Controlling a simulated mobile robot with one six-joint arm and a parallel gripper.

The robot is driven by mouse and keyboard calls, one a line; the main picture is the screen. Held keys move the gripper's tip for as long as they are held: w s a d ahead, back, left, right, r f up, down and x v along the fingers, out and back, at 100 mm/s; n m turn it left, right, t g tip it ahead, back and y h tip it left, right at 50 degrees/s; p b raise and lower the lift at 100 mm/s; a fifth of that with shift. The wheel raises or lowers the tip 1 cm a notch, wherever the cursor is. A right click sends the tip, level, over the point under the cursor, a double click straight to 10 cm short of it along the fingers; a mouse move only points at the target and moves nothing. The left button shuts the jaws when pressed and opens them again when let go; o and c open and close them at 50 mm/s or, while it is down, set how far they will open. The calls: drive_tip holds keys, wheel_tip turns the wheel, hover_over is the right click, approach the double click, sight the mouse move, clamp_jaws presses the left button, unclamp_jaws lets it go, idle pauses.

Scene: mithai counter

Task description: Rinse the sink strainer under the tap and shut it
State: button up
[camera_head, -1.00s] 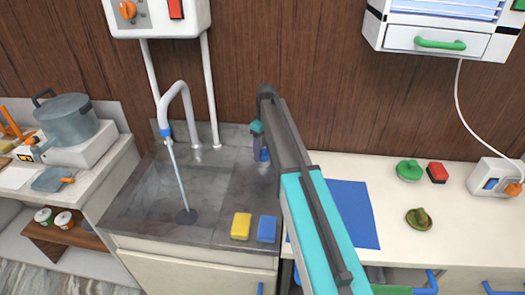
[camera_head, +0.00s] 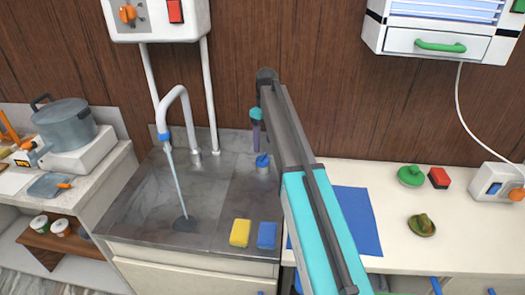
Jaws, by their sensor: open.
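The tap (camera_head: 181,93) is a curved grey spout with a blue tip. A thin stream of water (camera_head: 175,183) runs from it into the grey sink (camera_head: 140,215), hitting a dark round patch (camera_head: 184,223). A small grey piece with a blue knob (camera_head: 262,164) stands on the slab right of the sink; it may be the strainer, but I cannot be sure. My gripper (camera_head: 257,146) hangs just above it, apart from it, partly hidden behind my arm. It looks empty; its fingers are too small to make out.
A yellow sponge (camera_head: 240,233) and a blue sponge (camera_head: 267,235) lie at the slab's front edge. A pot (camera_head: 75,122) stands on a stove at left. A blue mat (camera_head: 357,218), a green-knobbed piece (camera_head: 411,176) and a red block (camera_head: 438,178) lie on the right counter.

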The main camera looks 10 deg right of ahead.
wheel_tip(320, 180, up, 6)
drive_tip(key=b, duration=0.1)
drive_tip(key=shift+w+d+r, duration=0.15)
drive_tip(key=shift+d+r, duration=0.05)
drive_tip(key=shift+r, duration=0.05)
